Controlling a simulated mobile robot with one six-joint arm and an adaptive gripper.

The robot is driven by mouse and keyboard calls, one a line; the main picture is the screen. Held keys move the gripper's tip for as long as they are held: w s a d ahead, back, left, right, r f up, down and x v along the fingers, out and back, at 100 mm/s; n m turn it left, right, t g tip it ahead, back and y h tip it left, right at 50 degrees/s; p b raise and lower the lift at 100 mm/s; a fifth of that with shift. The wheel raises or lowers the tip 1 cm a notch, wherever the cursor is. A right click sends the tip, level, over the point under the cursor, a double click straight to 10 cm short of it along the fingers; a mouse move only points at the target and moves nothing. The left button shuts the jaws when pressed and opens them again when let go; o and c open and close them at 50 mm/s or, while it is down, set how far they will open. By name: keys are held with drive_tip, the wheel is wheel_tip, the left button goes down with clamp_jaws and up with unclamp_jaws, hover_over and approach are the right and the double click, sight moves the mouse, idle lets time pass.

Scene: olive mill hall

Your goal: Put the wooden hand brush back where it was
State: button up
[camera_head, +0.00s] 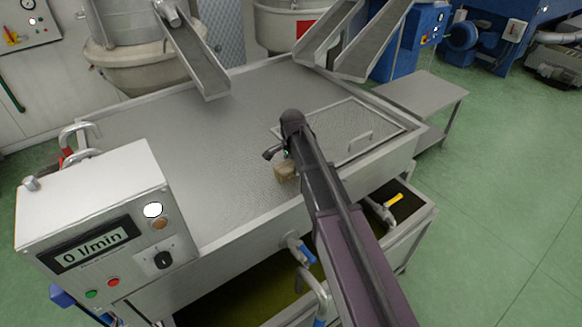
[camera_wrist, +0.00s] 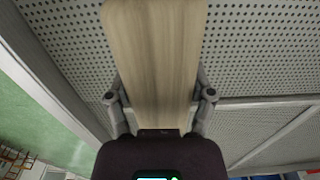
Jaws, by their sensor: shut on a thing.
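The wooden hand brush (camera_wrist: 152,60) fills the upper middle of the wrist view as a pale wooden block with visible grain. My gripper (camera_wrist: 160,100) is shut on it, one finger on each long side. In the head view a small part of the brush (camera_head: 285,172) shows to the left of my arm, over the perforated metal top (camera_head: 200,140) near its front edge. My gripper (camera_head: 276,154) is mostly hidden there by my arm. I cannot tell whether the brush touches the metal top. Its bristles are not visible.
A control box (camera_head: 95,215) reading 0 l/min stands at the front left of the top. A hatch with a handle (camera_head: 360,138) lies right of my arm. Metal chutes (camera_head: 190,50) hang over the back. A blue-handled valve (camera_head: 303,250) sits below the front edge. Much of the top is clear.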

drive_tip(key=o, duration=1)
drive_tip(key=shift+c, duration=0.2)
drive_tip(key=shift+r, duration=0.1)
wheel_tip(320, 180, up, 12)
drive_tip(key=p, duration=1.2)
